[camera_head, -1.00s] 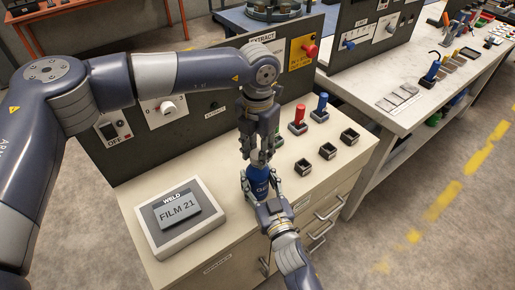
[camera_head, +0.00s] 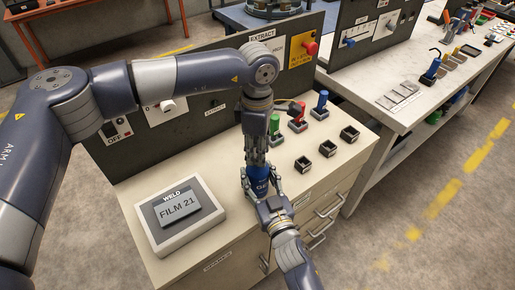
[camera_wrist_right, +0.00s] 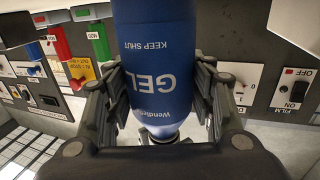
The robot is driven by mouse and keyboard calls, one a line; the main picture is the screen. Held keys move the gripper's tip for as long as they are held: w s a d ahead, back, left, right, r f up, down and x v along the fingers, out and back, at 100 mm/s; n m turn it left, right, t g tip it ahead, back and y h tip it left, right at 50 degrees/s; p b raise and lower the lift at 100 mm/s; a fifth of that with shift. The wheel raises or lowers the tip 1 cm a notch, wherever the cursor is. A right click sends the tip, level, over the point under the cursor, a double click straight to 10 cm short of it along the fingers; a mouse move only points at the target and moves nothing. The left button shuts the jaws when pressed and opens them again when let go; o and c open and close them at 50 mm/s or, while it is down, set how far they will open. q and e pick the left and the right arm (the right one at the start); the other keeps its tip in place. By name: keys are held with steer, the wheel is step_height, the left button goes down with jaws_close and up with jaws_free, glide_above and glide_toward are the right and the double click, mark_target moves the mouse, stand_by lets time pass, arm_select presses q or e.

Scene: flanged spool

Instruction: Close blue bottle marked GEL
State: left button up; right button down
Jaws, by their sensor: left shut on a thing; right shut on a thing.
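The blue bottle (camera_head: 261,188) stands upright in my right gripper, above the bench's front edge. In the right wrist view its label reads GEL and KEEP SHUT, upside down in the picture (camera_wrist_right: 155,70). My right gripper (camera_head: 262,190) is shut around the bottle's body, with a finger on each side in the wrist view (camera_wrist_right: 160,105). My left gripper (camera_head: 257,160) points down from above, its fingers shut at the top of the bottle. The cap between those fingers is mostly hidden, so I cannot tell how it sits on the neck.
Green (camera_head: 274,124), red (camera_head: 298,115) and blue (camera_head: 320,106) handled pieces stand behind and right of the bottle. Empty black square holders (camera_head: 328,149) sit in front of them. A WELD film box (camera_head: 180,213) lies left. A dark control panel (camera_head: 215,100) rises behind.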

arm_select(q)
steer(key=m, duration=0.6)
steer(key=shift+m, duration=0.3)
steer(key=m, duration=1.2)
steer(key=shift+m, duration=0.4)
steer(key=m, duration=0.7)
steer(key=o, duration=0.6)
steer(key=shift+o, duration=0.2)
